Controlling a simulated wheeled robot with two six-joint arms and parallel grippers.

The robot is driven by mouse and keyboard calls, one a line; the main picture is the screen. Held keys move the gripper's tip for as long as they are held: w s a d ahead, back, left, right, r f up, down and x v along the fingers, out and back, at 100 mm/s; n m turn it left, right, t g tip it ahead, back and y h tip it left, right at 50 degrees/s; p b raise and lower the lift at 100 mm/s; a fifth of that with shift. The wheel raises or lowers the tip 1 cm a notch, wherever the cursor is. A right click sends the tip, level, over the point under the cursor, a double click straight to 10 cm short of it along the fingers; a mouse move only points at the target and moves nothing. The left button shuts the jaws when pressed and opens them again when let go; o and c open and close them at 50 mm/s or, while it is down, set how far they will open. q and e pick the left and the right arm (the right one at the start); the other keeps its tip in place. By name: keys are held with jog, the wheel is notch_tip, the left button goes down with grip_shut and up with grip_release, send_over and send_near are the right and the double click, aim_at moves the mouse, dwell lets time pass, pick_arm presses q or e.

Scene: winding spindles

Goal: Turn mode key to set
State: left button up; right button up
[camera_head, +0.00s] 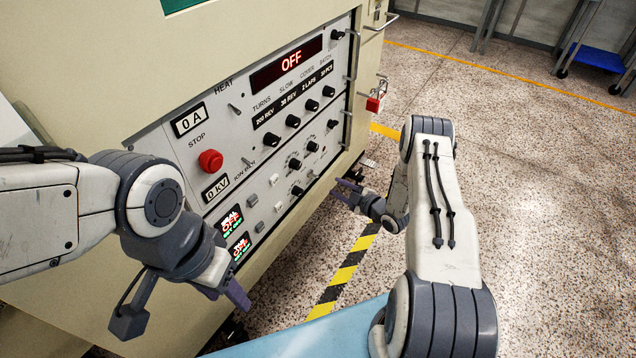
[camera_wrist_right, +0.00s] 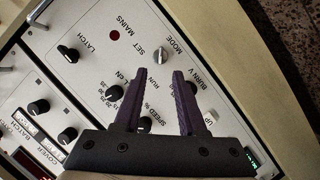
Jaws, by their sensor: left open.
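The mode key (camera_wrist_right: 160,55) is a small silver key switch on the grey control panel (camera_wrist_right: 92,75). In the right wrist view it sits beside the MODE, SET and RUN labels, which read upside down. Its exact pointing is hard to tell. My right gripper (camera_wrist_right: 160,73) has two dark purple fingers spread apart with nothing between them. Their tips lie just below the key in that view, and contact is not visible. In the head view the right gripper (camera_head: 346,194) is by the panel's right side. My left gripper (camera_head: 238,294) is open and empty near the cabinet's lower front.
A red stop button (camera_head: 210,161), black knobs (camera_head: 293,121) and an OFF display (camera_head: 291,62) are on the panel. Metal handles (camera_head: 355,55) project at its right edge. A red padlock (camera_head: 374,103) hangs beside it. Speckled floor (camera_head: 530,150) is open on the right.

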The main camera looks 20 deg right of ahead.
aim_at(318, 177)
jog(key=shift+b+x, duration=2.25)
jog(key=shift+x, duration=2.9)
jog(key=shift+a+f, duration=0.1)
jog(key=shift+s, duration=0.1)
grip_shut()
